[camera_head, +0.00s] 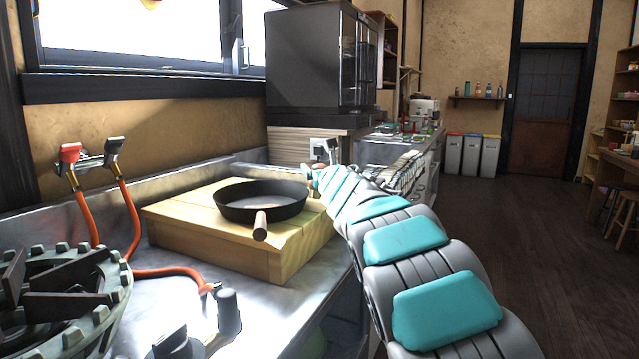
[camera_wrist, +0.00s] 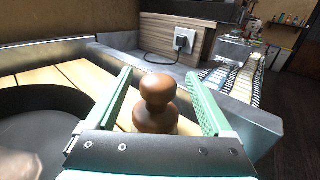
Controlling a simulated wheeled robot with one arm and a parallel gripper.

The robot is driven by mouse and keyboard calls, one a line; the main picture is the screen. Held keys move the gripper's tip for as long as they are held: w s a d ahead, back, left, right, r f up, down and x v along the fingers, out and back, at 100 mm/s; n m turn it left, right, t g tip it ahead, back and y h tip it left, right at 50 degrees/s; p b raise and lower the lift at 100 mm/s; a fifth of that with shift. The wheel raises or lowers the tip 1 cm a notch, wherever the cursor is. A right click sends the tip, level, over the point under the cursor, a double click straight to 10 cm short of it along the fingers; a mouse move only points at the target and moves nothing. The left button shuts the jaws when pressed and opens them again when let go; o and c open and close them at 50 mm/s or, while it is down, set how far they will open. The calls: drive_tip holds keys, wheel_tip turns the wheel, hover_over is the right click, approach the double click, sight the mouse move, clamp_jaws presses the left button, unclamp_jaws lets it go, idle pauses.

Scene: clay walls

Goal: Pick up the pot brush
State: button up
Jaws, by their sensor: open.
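The pot brush (camera_wrist: 157,106) shows in the wrist view as a brown wooden knob with a narrow neck and a wider lower part. It looks upright. Its base is hidden behind the gripper's dark palm plate. My gripper (camera_wrist: 159,78) is open, with one green finger to the left of the brush and one to the right. A gap shows on both sides and the fingers do not appear to touch it. In the head view my gripper (camera_head: 318,174) is small, at the far right corner of the wooden platform, and the brush cannot be made out.
A black frying pan (camera_head: 262,204) rests on the wooden platform (camera_head: 213,248), left of my gripper, its handle towards the camera. A steel counter (camera_head: 290,306) lies around it. A wall socket with a plugged cord (camera_wrist: 183,42) is behind. A burner (camera_head: 62,300) stands at front left.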

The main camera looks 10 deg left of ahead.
drive_tip(key=p+x, duration=0.1)
drive_tip(key=x, duration=0.1)
drive_tip(key=shift+w+a, duration=0.25)
drive_tip(key=shift+a, duration=0.05)
drive_tip(key=shift+w, duration=0.25)
drive_tip(key=shift+c, duration=0.2)
clamp_jaws()
